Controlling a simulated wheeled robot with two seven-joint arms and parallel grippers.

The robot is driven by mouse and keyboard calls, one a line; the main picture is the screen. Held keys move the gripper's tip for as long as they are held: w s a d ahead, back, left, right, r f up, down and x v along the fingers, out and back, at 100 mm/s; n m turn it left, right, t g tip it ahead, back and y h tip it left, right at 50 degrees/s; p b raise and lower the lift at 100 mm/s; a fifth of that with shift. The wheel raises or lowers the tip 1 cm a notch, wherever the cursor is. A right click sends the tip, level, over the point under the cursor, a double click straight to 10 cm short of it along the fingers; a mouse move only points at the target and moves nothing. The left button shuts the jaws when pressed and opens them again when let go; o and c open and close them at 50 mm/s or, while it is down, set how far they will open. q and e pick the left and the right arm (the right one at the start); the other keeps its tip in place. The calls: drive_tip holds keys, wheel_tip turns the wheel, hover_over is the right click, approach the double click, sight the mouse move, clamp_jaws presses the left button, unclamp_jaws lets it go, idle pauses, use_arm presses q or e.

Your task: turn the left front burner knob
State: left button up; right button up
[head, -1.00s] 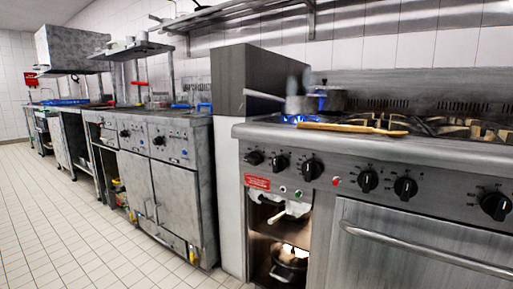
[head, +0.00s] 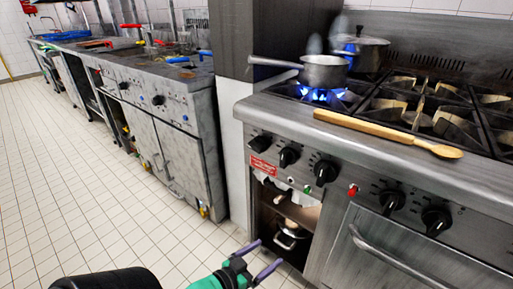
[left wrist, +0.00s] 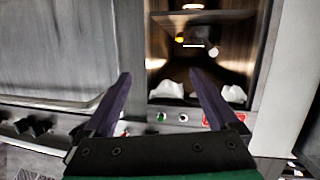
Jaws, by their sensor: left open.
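A row of black knobs runs along the steel range's front panel in the head view. At its left end are a first knob (head: 260,143), a second knob (head: 288,157) and a third knob (head: 325,172); labels are too small to tell which is the left front burner's. My left gripper (head: 264,255) is at the bottom of the head view, open and empty, low in front of the range and apart from the knobs. In the left wrist view its fingers (left wrist: 160,76) are spread before the open compartment, with black knobs (left wrist: 40,127) at lower left. My right gripper is out of view.
A saucepan (head: 325,72) sits over a blue flame; a pot (head: 361,52) stands behind it. A wooden spoon (head: 385,133) lies along the range's front edge. The oven handle (head: 400,262) sticks out at lower right. The tiled floor (head: 70,190) is clear at left.

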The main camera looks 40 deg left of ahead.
sight(254, 147)
use_arm(q)
drive_tip(key=a+r+t+y+p, duration=0.1)
drive_tip(key=a+r+t+p, duration=0.1)
drive_tip(key=a+r+p, duration=0.8)
drive_tip(key=a+r+t+y+p, duration=0.15)
drive_tip(key=a+r+p, duration=0.25)
drive_tip(key=r, duration=1.1)
drive_tip(key=shift+m+g, duration=0.25)
drive_tip(key=shift+m, duration=0.25)
drive_tip(key=w, duration=0.4)
drive_tip(key=w+b, duration=0.1)
drive_tip(key=w, duration=0.8)
drive_tip(key=shift+w+a+f, duration=0.15)
drive_tip(key=shift+w+a, duration=0.1)
drive_tip(key=shift+w, duration=0.1)
drive_tip(key=c, duration=1.3)
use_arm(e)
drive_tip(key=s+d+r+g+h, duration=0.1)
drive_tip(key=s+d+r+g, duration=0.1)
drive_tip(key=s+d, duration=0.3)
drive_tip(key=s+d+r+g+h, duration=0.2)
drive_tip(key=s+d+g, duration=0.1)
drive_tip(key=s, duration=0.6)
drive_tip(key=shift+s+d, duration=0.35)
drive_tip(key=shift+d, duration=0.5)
